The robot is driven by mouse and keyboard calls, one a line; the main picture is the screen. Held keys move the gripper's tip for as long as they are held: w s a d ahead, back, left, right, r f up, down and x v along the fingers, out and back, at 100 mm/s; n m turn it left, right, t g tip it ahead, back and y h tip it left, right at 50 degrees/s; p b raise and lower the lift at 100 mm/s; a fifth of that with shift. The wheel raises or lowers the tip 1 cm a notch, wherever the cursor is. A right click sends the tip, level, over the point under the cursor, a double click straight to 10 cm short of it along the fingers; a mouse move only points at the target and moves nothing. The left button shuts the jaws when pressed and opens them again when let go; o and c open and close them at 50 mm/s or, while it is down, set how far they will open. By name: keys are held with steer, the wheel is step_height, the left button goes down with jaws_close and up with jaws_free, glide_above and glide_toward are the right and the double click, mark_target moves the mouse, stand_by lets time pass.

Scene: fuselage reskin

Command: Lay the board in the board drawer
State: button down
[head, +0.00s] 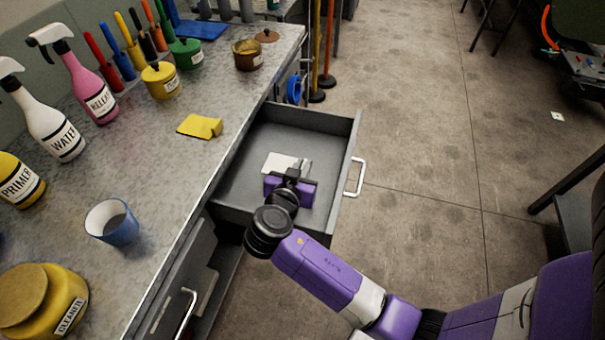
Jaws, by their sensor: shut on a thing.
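The board drawer (262,137) is pulled open from the bench, grey inside, with a white handle (356,178) on its front. My gripper (289,178) is over the drawer's near half, shut on a small pale flat piece, the board (277,161). The board lies just beyond the fingers and within the drawer's outline. Whether it touches the drawer floor cannot be told. My gripper's body hides part of the board and the near drawer wall.
The bench top (150,160) at left holds a yellow sponge (200,126), a blue cup (111,222), spray bottles (87,85) and several paint pots. A lower drawer (190,280) stands near my arm. The floor at right is mostly clear.

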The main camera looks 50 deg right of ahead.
steer(key=shift+f, duration=1.6)
steer(key=shift+f+b, duration=0.5)
steer(key=shift+b, duration=0.1)
